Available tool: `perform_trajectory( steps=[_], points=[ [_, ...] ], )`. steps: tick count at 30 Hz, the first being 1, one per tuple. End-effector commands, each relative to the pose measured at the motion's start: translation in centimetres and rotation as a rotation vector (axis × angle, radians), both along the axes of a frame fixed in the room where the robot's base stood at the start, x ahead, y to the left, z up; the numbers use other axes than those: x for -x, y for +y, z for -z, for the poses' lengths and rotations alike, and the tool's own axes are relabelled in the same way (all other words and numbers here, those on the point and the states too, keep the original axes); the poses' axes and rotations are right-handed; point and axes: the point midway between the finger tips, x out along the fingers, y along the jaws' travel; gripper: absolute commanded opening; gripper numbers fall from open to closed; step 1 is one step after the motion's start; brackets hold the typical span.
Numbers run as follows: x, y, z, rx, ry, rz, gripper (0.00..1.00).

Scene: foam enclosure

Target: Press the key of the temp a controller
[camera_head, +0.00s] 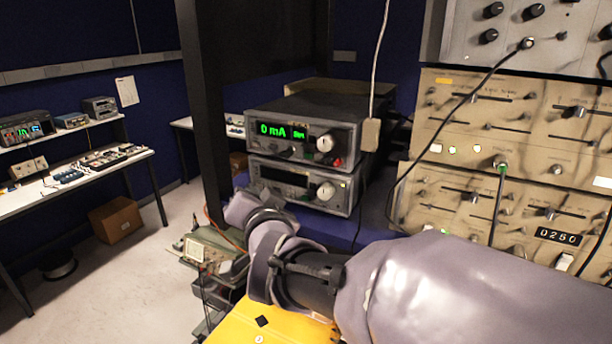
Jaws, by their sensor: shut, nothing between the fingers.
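Two bench instruments are stacked at the centre. The upper instrument (300,135) has a green lit display reading about "0 mA", with a round knob and small red parts near its right end. The lower instrument (300,187) has a dark display and a light knob. No readable label tells which unit is the temp a controller, and I cannot make out its key. My gripper (240,207) is at the end of my grey arm, just left of and below the lower instrument's front. It is shut and empty. Its fingertips are hard to make out, and I cannot tell whether it touches anything.
Beige rack panels (480,150) with switches and cables stand at the right. A dark upright post (208,110) rises left of the instruments. A white cable (378,60) hangs beside them. A workbench (75,185) stands far left, with open floor between.

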Motion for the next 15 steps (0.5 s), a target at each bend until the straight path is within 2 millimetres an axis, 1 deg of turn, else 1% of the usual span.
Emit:
perform_trajectory(
  steps=[15],
  points=[
    [-0.40, -0.17, 0.08, 0.000, 0.000, 0.000, 0.00]
  ],
)
